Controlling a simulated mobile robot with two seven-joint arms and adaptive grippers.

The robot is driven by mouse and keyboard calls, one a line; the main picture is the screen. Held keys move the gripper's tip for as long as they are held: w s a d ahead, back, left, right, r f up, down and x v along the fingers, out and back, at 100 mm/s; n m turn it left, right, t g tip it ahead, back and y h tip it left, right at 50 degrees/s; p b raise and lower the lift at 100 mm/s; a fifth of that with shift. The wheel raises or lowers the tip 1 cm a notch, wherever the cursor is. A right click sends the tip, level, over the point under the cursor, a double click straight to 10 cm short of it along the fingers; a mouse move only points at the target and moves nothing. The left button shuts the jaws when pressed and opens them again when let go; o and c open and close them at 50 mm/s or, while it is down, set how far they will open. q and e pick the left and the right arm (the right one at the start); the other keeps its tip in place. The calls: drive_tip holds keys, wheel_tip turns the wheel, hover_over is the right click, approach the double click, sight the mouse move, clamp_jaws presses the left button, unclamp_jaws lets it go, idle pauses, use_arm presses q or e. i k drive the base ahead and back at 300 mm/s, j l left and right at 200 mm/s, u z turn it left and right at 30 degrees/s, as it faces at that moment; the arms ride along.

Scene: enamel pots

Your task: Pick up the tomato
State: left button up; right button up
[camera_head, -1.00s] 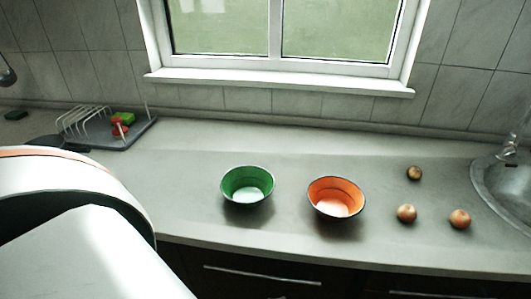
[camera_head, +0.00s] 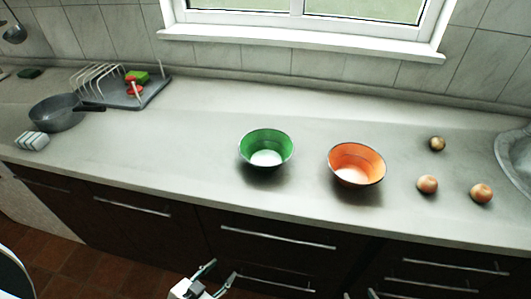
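No clearly red tomato stands out. I cannot tell whether any is the tomato. A small red item (camera_head: 133,91) lies by the dish rack, its kind unclear. My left gripper (camera_head: 218,273) is low at the bottom edge, in front of the cabinets, fingers apart and empty. Two tips of my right gripper (camera_head: 360,295) barely show at the bottom edge, apart; the rest is out of frame.
A green bowl (camera_head: 266,140) and an orange bowl (camera_head: 355,157) stand mid-counter. Much counter is clear.

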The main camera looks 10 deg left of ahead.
sight(481, 194)
drive_tip(key=z, duration=1.25)
